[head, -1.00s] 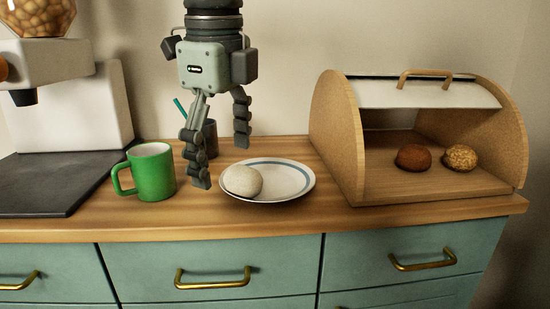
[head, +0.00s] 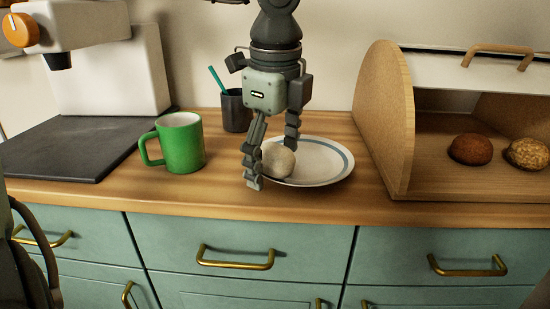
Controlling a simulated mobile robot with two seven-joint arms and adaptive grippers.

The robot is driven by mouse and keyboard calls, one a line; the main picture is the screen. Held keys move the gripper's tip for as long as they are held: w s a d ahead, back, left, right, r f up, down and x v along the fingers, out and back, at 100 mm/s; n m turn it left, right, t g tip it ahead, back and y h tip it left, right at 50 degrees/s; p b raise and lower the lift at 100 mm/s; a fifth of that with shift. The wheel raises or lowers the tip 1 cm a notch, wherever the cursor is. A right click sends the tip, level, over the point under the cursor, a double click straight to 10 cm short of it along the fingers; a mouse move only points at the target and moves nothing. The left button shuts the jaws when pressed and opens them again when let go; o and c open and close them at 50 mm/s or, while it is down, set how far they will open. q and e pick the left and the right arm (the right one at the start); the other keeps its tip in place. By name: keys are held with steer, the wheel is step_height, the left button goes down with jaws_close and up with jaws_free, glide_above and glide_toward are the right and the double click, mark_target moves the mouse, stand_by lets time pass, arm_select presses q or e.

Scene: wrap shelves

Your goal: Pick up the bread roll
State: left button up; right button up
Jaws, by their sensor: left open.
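A pale, round bread roll (head: 278,161) sits on the left part of a white plate (head: 318,171) with a blue ring. My left gripper (head: 271,165) comes down from above and is open. One finger is in front of the roll on its left side, reaching low near the plate's edge. The other finger is at the roll's upper right. The roll is between the fingers, and its left edge is partly hidden. I cannot tell whether the fingers touch it. My right gripper is not in view.
A green mug (head: 183,143) and a dark cup (head: 236,110) with a teal stick stand left of the plate. A wooden bread box (head: 383,120) at right holds a brown roll (head: 470,149) and a seeded roll (head: 528,154). A coffee machine (head: 110,75) stands at far left.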

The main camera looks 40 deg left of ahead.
arm_select(q)
steer(key=c, duration=1.4)
steer(key=shift+o, duration=0.2)
steer(key=shift+r, duration=0.1)
